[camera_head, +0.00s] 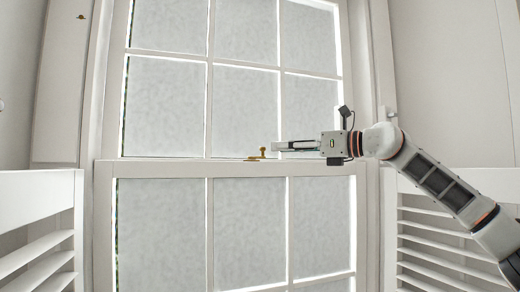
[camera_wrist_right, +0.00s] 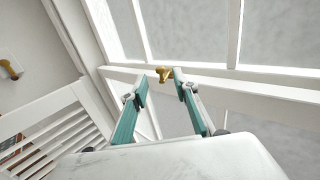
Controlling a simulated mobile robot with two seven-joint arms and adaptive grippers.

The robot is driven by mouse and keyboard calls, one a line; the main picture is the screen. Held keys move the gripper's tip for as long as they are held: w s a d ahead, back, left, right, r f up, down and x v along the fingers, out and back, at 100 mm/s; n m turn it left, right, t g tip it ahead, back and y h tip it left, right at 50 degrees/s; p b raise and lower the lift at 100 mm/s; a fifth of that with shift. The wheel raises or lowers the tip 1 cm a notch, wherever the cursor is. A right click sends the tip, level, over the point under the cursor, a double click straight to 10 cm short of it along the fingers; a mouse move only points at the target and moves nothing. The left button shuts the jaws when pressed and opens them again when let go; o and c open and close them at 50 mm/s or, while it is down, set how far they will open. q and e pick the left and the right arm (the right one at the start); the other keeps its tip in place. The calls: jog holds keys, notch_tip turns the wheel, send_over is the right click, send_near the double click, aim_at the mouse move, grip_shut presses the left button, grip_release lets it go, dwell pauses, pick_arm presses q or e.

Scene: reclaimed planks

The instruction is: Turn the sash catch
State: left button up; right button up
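The brass sash catch (camera_head: 258,155) sits on the meeting rail in the middle of the white sash window, with a small knob standing up at its right end. My right gripper (camera_head: 276,146) reaches in from the right, just to the right of the knob. In the right wrist view the catch (camera_wrist_right: 164,74) shows beyond and between the fingertips of the right gripper (camera_wrist_right: 160,86). Its two teal-padded fingers are apart with nothing between them that I can see held. Whether a finger touches the catch I cannot tell. My left gripper is not in view.
White louvred shutters stand at the lower left (camera_head: 40,235) and lower right (camera_head: 435,235) of the window. A small brass fitting (camera_head: 81,16) is on the left panel. The space in front of the glass left of the catch is clear.

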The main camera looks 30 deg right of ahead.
aim_at(262, 149)
jog(key=p+x, duration=0.1)
jog(key=x, duration=0.6)
jog(key=shift+w+a+f, duration=0.1)
grip_shut()
